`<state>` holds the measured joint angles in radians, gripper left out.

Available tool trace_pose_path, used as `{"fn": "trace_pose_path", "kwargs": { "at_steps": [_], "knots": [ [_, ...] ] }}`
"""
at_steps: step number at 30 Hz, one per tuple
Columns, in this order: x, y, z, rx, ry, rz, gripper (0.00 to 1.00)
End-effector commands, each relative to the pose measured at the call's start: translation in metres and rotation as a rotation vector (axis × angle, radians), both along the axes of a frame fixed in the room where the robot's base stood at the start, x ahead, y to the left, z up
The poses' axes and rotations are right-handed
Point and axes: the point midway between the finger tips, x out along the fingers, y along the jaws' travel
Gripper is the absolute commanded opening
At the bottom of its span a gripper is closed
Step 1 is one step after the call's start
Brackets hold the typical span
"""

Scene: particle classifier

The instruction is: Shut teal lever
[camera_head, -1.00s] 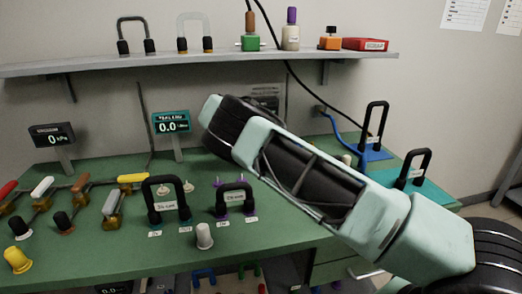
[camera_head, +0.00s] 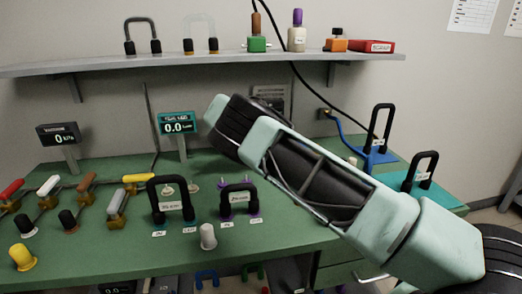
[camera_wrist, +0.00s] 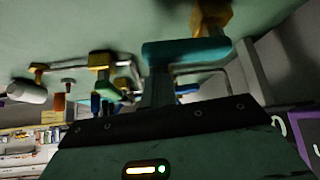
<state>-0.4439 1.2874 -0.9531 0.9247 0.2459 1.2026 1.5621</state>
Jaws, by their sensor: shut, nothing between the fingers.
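The teal lever (camera_wrist: 185,50) shows in the wrist view as a thick teal bar, near a brass valve body (camera_wrist: 212,16) at the top. My gripper (camera_wrist: 160,82) reaches up from the bottom of that view. Its fingers are shut and empty, with their tips at or very near the lever; I cannot tell whether they touch it. In the head view I do not make out the teal lever, and my gripper is out of sight there; my arm covers the middle and right of the bench.
More valves show in the wrist view, with a green handle (camera_wrist: 106,85) and a white handle (camera_wrist: 26,92) to the left. In the head view, several levers stand at the left of the green bench (camera_head: 285,240), beside black-handled carriers, under a shelf (camera_head: 200,63).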

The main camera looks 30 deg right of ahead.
Motion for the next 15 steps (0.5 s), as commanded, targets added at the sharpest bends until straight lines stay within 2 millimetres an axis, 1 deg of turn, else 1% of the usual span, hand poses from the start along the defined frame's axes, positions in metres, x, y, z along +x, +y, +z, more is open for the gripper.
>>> {"fn": "trace_pose_path", "kwargs": {
  "at_steps": [2,4,7,9,15],
  "knots": [
    [-0.001,-0.010,-0.001,0.002,-0.001,-0.002,0.00],
    [-0.002,-0.024,-0.002,0.002,-0.001,-0.004,0.00],
    [-0.005,-0.050,-0.002,-0.001,0.000,-0.008,0.00],
    [0.000,-0.036,0.013,0.000,-0.005,0.003,0.00],
    [0.007,-0.011,0.048,-0.001,-0.003,0.001,0.00]
  ]
}}
